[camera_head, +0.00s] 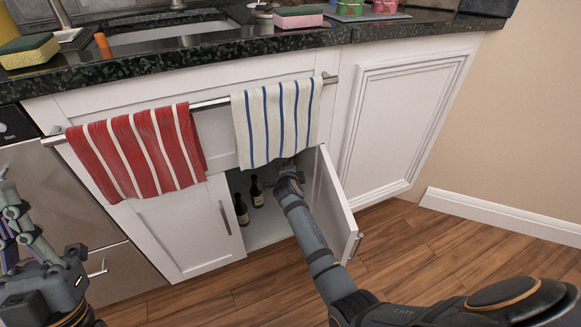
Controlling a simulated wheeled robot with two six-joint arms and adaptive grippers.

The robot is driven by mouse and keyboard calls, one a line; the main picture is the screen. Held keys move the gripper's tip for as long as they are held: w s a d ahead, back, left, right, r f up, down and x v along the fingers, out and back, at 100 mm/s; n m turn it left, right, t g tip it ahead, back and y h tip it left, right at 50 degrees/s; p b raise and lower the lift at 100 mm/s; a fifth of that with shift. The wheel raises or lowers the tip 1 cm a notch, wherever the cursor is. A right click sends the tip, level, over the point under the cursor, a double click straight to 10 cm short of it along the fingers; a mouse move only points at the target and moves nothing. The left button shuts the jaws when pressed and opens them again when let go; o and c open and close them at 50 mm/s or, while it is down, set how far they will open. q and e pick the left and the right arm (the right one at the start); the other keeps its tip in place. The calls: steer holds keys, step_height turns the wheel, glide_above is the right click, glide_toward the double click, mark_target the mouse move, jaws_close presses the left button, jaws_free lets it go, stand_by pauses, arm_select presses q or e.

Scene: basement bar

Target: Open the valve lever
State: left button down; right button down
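The valve lever cannot be seen; the dark inside of the sink cabinet is largely hidden by the towels and my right arm. The cabinet's right door (336,203) stands open and its left door (187,228) is shut. My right arm (308,238) reaches through the opening. Its wrist end (289,181) is inside, just below the striped white towel, and its fingertips are hidden, so its grip does not show. My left gripper (12,218) is at the far left edge, partly cut off, away from the cabinet; its fingers are unclear.
Two dark bottles (241,209) stand inside the cabinet, left of my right arm. A red striped towel (139,150) and a white-blue towel (277,120) hang from a rail. The granite counter (215,62) overhangs above. Wooden floor (420,245) is clear at right.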

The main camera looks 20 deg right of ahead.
steer(key=shift+w+r+g+p, duration=0.1)
steer(key=shift+r+g+p, duration=0.2)
steer(key=shift+p, duration=0.25)
arm_select(q)
steer(key=w+f+n+g+y, duration=0.1)
steer(key=w+f+g, duration=0.2)
steer(key=f, duration=0.3)
steer(key=w+f+n+g+y, duration=0.1)
steer(key=w+f+g+y, duration=0.1)
steer(key=f, duration=0.4)
steer(key=w+f+n+g+y+p, duration=0.1)
steer(key=w+f+g, duration=0.4)
steer(key=f, duration=0.1)
steer(key=shift+a+f+n+y, duration=0.3)
steer(key=shift+a+f+y, duration=0.05)
steer(key=shift+y, duration=0.05)
arm_select(e)
steer(key=shift+w+g, duration=0.15)
steer(key=shift+g, duration=0.15)
steer(key=c, duration=1.3)
jaws_free()
